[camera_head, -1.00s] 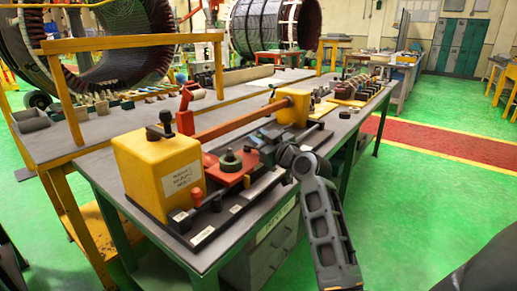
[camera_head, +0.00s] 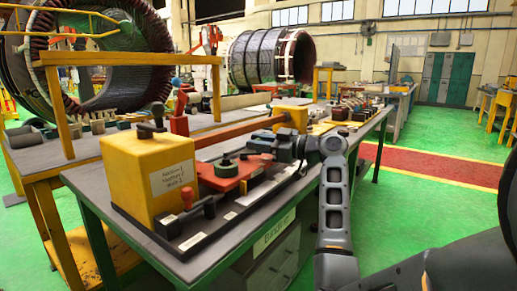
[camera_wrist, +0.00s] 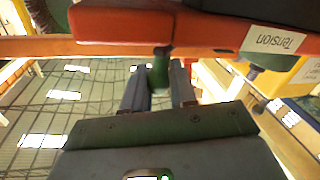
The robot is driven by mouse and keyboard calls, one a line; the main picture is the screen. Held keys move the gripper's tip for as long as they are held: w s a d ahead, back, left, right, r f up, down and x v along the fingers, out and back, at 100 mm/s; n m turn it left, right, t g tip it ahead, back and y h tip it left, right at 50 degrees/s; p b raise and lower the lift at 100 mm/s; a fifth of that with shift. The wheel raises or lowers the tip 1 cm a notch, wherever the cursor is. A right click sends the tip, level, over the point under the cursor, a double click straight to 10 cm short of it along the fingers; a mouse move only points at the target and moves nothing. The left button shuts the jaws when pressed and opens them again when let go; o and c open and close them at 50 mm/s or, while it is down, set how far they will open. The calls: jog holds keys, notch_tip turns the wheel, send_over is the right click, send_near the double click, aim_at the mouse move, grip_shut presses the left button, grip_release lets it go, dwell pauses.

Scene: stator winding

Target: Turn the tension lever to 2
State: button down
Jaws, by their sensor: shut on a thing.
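The orange-red plate (camera_head: 235,174) of the winding bench unit carries a dark round knob (camera_head: 226,160). In the wrist view, a red bar (camera_wrist: 125,25) crosses the top, with an upside-down "Tension" label (camera_wrist: 273,39). A dark green handle (camera_wrist: 160,72) on a short stem projects from this bar. My gripper (camera_wrist: 160,85) is shut on the green handle, one finger on each side. In the head view, my gripper (camera_head: 262,146) is at the right end of the orange plate and hides the handle. No scale number is readable.
A yellow block (camera_head: 155,175) with a white label stands at the near left of the bench (camera_head: 215,250). A long orange bar (camera_head: 240,128) runs behind the plate to another yellow block (camera_head: 292,113).

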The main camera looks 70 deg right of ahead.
jog(key=shift+w, duration=0.1)
dwell(0.3)
jog(key=c, duration=1)
grip_release()
jog(key=shift+s, duration=3.95)
